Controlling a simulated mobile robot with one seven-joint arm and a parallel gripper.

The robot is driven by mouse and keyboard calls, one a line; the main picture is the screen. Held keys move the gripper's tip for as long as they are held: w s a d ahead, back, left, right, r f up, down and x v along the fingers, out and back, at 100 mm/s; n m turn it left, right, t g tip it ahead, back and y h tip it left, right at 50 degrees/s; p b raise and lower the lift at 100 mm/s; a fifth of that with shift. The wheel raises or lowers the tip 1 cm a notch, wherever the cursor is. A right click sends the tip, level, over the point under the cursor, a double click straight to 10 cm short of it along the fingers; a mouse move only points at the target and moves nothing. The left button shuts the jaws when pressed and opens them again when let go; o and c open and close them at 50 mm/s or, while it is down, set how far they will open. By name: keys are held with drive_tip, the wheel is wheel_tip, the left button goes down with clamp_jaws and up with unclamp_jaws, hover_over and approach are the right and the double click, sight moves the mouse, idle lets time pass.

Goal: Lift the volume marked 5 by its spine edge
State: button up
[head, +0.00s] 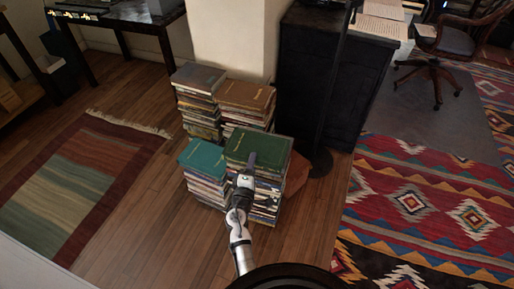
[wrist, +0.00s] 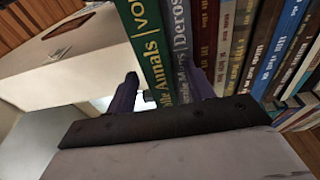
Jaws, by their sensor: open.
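The top book of the front right stack is a green volume (head: 260,147). Its green spine (wrist: 147,35) shows in the wrist view with the gold words "Annals" and "vol"; the volume number is cut off by the frame edge. A grey book (wrist: 181,35) lies directly under it. I cannot read a 5 on any spine. My gripper (head: 247,168) is at the front of this stack. In the wrist view my gripper (wrist: 163,72) is open, one finger on the outer side of the green book, the other by the grey spine. I cannot tell whether either finger touches.
A teal-topped stack (head: 203,157) stands close on the left, with a grey-topped stack (head: 198,77) and a brown-topped stack (head: 245,95) behind. A dark cabinet (head: 305,85) is behind right. Wooden floor (head: 150,210) is clear on the left.

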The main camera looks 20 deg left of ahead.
drive_tip(key=shift+s, duration=0.1)
clamp_jaws()
drive_tip(key=shift+r, duration=0.2)
